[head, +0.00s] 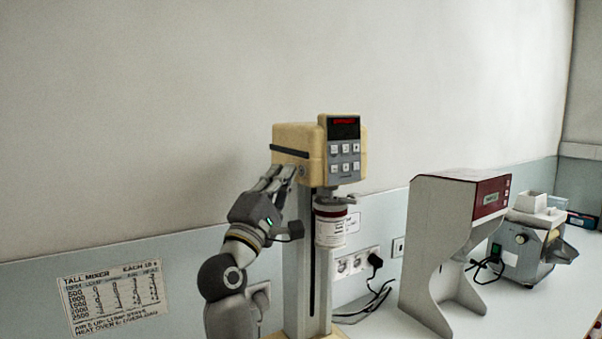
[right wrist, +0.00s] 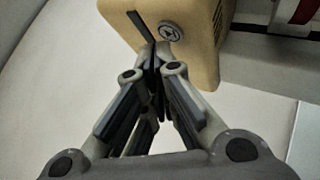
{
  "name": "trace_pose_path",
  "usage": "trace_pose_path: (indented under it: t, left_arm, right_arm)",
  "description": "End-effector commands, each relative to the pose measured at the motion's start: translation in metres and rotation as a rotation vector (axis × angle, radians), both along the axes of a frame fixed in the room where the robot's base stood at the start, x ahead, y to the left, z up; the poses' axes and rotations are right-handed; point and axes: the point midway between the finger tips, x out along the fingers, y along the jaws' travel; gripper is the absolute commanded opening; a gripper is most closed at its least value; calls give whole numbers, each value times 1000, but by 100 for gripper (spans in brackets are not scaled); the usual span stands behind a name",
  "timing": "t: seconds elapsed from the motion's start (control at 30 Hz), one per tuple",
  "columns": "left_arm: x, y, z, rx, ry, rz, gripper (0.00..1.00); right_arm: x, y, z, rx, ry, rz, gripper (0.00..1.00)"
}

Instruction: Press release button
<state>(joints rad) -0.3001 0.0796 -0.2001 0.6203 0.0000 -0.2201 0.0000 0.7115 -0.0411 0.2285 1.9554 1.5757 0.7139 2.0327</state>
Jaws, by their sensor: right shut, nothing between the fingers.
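The tall mixer has a cream head (head: 289,138) with a grey keypad and a red display on its front. A small round grey release button (right wrist: 171,31) with a mark on it sits on the side of the head, and it also shows in the head view (head: 301,171). My right gripper (head: 284,173) is shut and empty, raised at the left side of the head. In the right wrist view its fingertips (right wrist: 157,56) are just below the button in the picture. I cannot tell whether they touch it or the housing. My left gripper is not in view.
A labelled white container (head: 330,228) hangs under the mixer head beside the column (head: 299,260). A grey and red machine (head: 446,240) and a smaller grey machine (head: 532,250) stand to the right. Sockets with black cables (head: 376,275) are on the wall. The wall left of the head is clear.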

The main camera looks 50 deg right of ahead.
Motion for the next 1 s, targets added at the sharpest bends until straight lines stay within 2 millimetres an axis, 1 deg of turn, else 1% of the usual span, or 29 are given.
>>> trace_pose_path:
  t: [0.1, 0.5, 1.0]
  left_arm:
    - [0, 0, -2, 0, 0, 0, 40]
    - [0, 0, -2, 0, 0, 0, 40]
    - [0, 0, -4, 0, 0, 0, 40]
  right_arm:
    - [-1, -3, 0, 1, -2, 0, 0]
    - [-1, -4, 0, 1, -1, 0, 0]
    - [-3, -9, 0, 0, -1, 0, 0]
